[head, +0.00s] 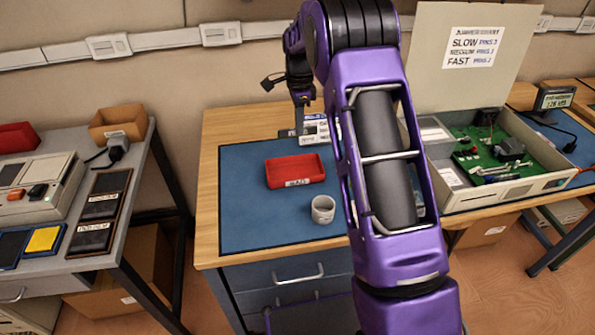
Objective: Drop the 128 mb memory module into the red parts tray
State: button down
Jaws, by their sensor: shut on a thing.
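The red parts tray (296,184) sits on the blue mat in the middle of the bench, with a white label on its front; it looks empty. My gripper (299,100) points down behind the tray, near the back edge of the mat. It is shut on a thin, narrow piece (299,117) that looks like a memory module seen edge-on; its capacity cannot be read. A white printed card (314,129) and a small dark item (287,133) lie close by at the back of the mat. My arm hides part of the bench to the right.
A grey cup (323,209) stands in front of the tray, to its right. An open computer case (495,160) with a green board is on the right. The blue mat (245,210) is clear left of the tray. A side bench (60,210) holds boxes and devices.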

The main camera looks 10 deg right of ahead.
notch_tip(320, 180, down, 6)
jog(key=b, duration=0.3)
jog(key=shift+r, duration=0.2)
jog(key=c, duration=0.9)
grip_release()
jog(key=shift+r, duration=0.1)
notch_tip(320, 180, up, 17)
jog(key=p, duration=0.1)
jog(key=shift+p, duration=0.4)
